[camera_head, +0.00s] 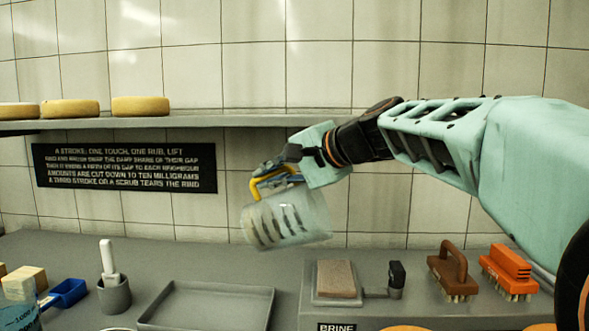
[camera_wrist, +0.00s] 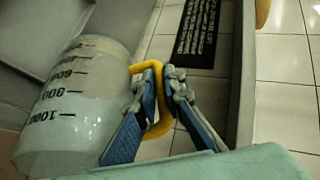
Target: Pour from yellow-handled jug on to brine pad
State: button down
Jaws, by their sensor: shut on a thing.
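The clear jug (camera_head: 290,220) with black volume marks is held tilted in the air above the counter. Its yellow handle (camera_head: 262,184) is between the fingers of my gripper (camera_head: 277,170). The wrist view shows the jug (camera_wrist: 70,110) at the left, and both blue-grey fingers of my gripper (camera_wrist: 158,92) closed on the yellow handle (camera_wrist: 160,128). Whether liquid is inside is hard to tell. The brine pad (camera_head: 336,279), a tan block on a pale plate, lies on a raised grey block above a "BRINE" label. The jug is up and left of it in the picture.
A lever-like black part (camera_head: 396,278) stands beside the pad. Two brushes, brown (camera_head: 452,268) and orange (camera_head: 510,270), stand to the right. An empty grey tray (camera_head: 208,307) and a pot with a white-handled tool (camera_head: 113,293) stand left. A shelf (camera_head: 225,125) with cheese wheels runs behind.

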jog(key=shift+r, duration=0.15)
jog(key=shift+a+r+p, duration=0.1)
jog(key=shift+a+p, duration=0.15)
jog(key=shift+p, duration=0.65)
jog(key=shift+w+a+h+p, duration=0.1)
jog(key=shift+a+h+p, duration=0.4)
jog(key=shift+p, duration=0.7)
jog(key=a+f+p, duration=0.1)
jog(key=p, duration=0.2)
jog(key=shift+w+n+g+h, duration=0.15)
jog(key=shift+n+g+h, duration=0.15)
jog(key=shift+g+h, duration=0.1)
jog(key=shift+f, duration=0.3)
